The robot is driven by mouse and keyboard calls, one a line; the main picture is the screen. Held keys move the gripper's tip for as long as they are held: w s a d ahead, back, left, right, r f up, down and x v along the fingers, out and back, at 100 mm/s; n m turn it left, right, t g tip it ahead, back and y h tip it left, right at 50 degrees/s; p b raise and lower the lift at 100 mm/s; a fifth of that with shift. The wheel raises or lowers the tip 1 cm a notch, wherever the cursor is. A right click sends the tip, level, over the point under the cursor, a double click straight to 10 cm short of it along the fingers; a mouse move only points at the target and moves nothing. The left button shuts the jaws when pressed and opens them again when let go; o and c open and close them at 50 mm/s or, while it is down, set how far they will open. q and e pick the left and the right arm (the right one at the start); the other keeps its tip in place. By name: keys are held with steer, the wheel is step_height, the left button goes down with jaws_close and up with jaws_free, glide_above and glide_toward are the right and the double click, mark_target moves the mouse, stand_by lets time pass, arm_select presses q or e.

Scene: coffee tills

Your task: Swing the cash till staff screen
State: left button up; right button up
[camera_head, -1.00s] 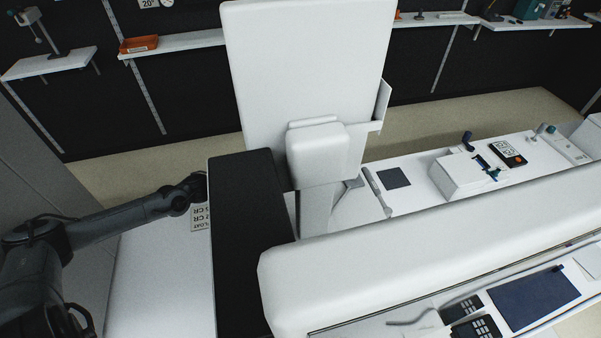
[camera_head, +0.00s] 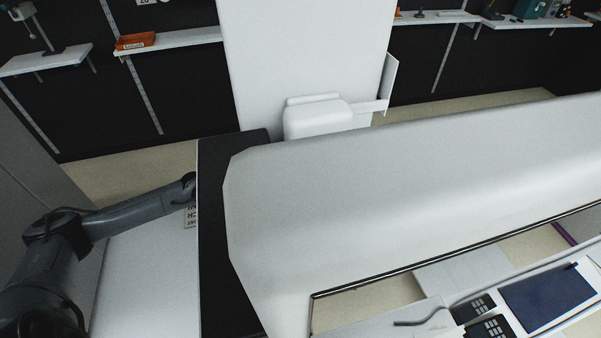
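A tall white panel (camera_head: 300,50) stands upright at the top centre, with a rounded white box (camera_head: 318,118) low on its near face and a small side bracket (camera_head: 389,83). It looks like the back of a till screen. A large white slab with rounded edges (camera_head: 400,190) fills the middle and right in front of it. A dark panel (camera_head: 215,230) borders its left side. I cannot tell which of these is the staff screen. My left arm comes in from the left and its end reaches the dark panel's left edge; its fingertips are hidden. My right gripper is not in view.
A white counter (camera_head: 150,275) lies below my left arm, with a printed card partly showing. Card terminals (camera_head: 490,325) and a dark blue mat (camera_head: 545,298) are at the lower right. Wall shelves (camera_head: 175,43) run along the back, one with an orange tray (camera_head: 136,41).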

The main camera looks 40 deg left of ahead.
arm_select(q)
steer(key=c, duration=0.7)
jaws_close()
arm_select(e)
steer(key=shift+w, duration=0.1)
